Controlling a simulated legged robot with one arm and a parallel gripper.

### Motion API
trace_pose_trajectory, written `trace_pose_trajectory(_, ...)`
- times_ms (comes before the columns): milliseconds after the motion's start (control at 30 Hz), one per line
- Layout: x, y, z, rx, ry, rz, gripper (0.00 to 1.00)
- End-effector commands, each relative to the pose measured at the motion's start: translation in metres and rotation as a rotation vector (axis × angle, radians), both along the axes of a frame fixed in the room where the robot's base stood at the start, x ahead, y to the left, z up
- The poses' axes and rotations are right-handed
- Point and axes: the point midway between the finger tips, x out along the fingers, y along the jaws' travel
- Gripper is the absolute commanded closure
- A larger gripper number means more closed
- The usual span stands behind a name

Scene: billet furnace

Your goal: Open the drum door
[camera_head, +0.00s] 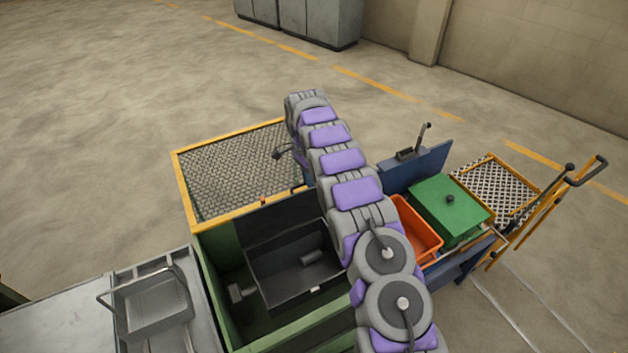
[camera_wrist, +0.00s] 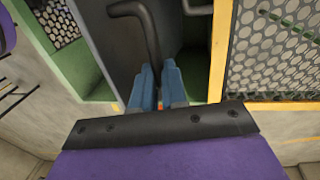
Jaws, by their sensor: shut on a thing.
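My gripper (camera_wrist: 160,78) shows in the wrist view with its two blue fingers close together. They are shut on the lower end of a black bent handle (camera_wrist: 150,35), where the contact is partly hidden by the fingers. The handle stands in front of a dark grey panel (camera_wrist: 112,45), which looks like the drum door. In the head view my arm reaches across and hides the gripper and its grip. The green housing (camera_head: 222,290) there has an open top, with a dark tray-like drum (camera_head: 268,275) inside.
An orange-framed mesh panel (camera_head: 222,178) stands beyond the housing. An orange bin (camera_head: 416,232) and a green box (camera_head: 449,208) lie right of my arm. A grey basket (camera_head: 153,303) sits on the bench at left. Open floor lies beyond.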

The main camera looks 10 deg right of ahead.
Motion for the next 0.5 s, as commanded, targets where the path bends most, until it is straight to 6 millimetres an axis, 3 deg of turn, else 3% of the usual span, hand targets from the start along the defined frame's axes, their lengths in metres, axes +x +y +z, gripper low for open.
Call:
trace_pose_trajectory(33,0.0005,0.0065,-0.0038,0.006,0.006,0.008,1.00)
trace_pose_trajectory(500,0.0049,0.0077,-0.0032,0.007,0.008,0.008,1.00)
